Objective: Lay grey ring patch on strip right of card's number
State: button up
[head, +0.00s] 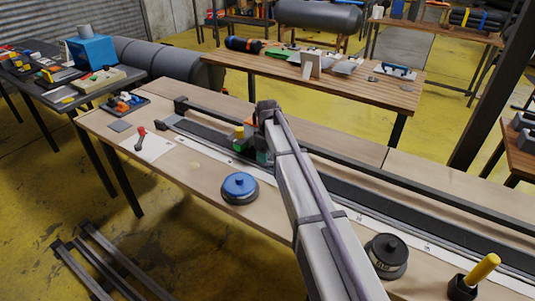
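A long dark strip (205,137) runs along the near workbench from upper left to lower right. A white strip (210,158) with small printed marks lies along its near side. A white card (312,64) stands on the far table, its face too small to read. I cannot make out a grey ring patch for certain. My gripper (260,150) is over the dark strip near the middle of the bench, mostly hidden behind my arm.
On the near bench are a blue-topped round tin (240,187), a black round container (387,252), a yellow-handled tool (477,276), a red-handled tool (140,138) on a white sheet, a grey square (121,126) and a small tray (126,103). Dark rails flank the strip.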

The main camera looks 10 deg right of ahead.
jog(key=o, duration=0.3)
jog(key=shift+o, duration=0.2)
notch_tip(320, 180, up, 13)
jog(key=p, duration=1.3)
jog(key=s+m, duration=0.9)
jog(key=s, duration=2.2)
jog(key=shift+d+f+b, duration=0.15)
jog(key=shift+f+b, duration=0.2)
